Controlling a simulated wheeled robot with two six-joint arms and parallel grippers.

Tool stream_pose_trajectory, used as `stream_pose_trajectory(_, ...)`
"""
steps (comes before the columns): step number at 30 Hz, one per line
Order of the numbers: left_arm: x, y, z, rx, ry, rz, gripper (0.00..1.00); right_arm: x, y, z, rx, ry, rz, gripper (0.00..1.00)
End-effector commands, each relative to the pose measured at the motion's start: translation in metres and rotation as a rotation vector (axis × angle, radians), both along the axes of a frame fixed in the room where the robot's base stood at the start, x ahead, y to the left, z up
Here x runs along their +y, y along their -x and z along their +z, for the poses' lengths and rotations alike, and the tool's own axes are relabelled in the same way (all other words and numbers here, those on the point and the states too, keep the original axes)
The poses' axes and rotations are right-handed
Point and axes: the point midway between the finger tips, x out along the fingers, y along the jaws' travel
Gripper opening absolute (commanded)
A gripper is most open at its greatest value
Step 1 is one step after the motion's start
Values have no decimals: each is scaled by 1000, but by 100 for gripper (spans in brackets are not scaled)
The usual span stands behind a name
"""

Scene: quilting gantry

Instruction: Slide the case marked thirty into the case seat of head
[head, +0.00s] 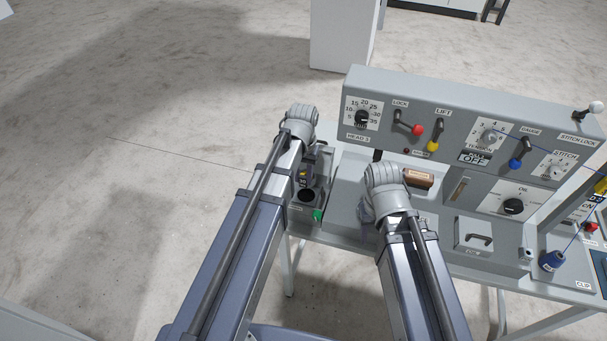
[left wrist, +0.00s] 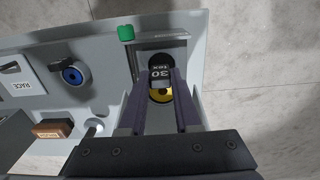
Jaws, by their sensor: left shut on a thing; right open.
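The case marked 30 (left wrist: 160,74) is black with a white-lettered label and a brass-yellow round part (left wrist: 161,95) toward my wrist. My left gripper (left wrist: 160,88) is shut on it, a dark finger on each side. In the head view the left gripper (head: 303,172) is over the grey recessed housing (head: 296,212) at the machine's left end. A dark round opening (head: 307,195) shows in the housing, in front of the case. Whether case and seat touch cannot be told. My right gripper (head: 368,212) is mostly hidden by its own arm, over the machine bed.
A green knob (head: 318,215) stands by the housing; it also shows in the left wrist view (left wrist: 125,33). A brown block (head: 418,178) lies on the bed. The grey control panel (head: 440,105), with knobs and levers, rises behind. Floor is open to the left.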

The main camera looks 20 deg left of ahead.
Motion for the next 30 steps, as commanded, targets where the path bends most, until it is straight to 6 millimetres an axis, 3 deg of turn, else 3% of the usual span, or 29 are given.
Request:
stream_pose_trajectory(8,0,1,-10,-1,0,0,0,0,0,-10,0,0,1,50)
stream_pose_trajectory(24,0,1,-55,-1,0,0,0,0,0,-55,1,2,12,50)
stream_pose_trajectory(30,0,1,-59,-1,0,0,0,0,0,-59,0,3,13,50)
